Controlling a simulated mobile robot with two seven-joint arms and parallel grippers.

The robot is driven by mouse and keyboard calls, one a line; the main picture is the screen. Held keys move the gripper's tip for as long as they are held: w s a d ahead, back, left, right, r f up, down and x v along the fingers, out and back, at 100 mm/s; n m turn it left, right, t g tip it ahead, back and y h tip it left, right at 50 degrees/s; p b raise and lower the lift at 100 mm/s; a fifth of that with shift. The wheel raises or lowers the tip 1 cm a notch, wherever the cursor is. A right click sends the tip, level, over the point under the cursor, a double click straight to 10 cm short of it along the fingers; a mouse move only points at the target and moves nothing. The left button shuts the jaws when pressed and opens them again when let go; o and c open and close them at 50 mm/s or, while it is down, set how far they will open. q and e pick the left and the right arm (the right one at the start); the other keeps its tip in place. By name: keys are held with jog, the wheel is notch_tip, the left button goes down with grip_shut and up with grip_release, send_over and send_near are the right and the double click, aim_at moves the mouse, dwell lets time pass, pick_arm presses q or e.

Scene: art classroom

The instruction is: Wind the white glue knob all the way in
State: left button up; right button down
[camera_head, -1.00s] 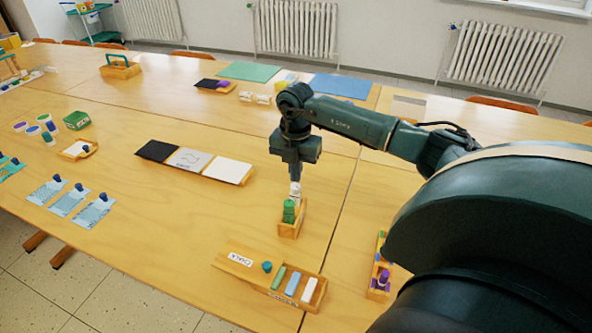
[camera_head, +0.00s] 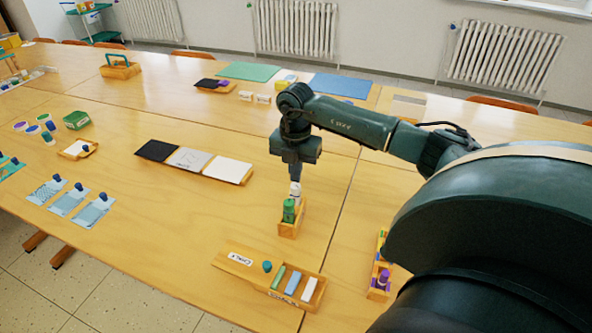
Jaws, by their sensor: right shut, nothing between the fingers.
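A small wooden box (camera_head: 288,235) stands on the table in front of my right gripper. A green piece (camera_head: 289,211) stands upright in it. A white upright piece (camera_head: 296,198), which looks like the white glue, stands just behind the green one. My right gripper (camera_head: 295,186) points straight down over the white piece, shut with nothing between its fingers. The fingertips are at the white piece's top; whether they touch it I cannot tell. The knob itself is too small to make out. My left gripper is out of view.
A chalk tray (camera_head: 240,258) with several sticks lies in front of the box. Another wooden box (camera_head: 379,293) with a purple piece stands right, beside my arm. Black, grey and white sheets (camera_head: 228,170) lie to the left. The table between them is clear.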

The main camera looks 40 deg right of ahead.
jog(key=shift+f+b, duration=0.4)
jog(key=shift+f, duration=0.4)
jog(key=shift+r, duration=0.2)
jog(key=shift+r+p, duration=0.35)
jog(key=shift+p, duration=0.15)
jog(key=shift+c, duration=2)
grip_release()
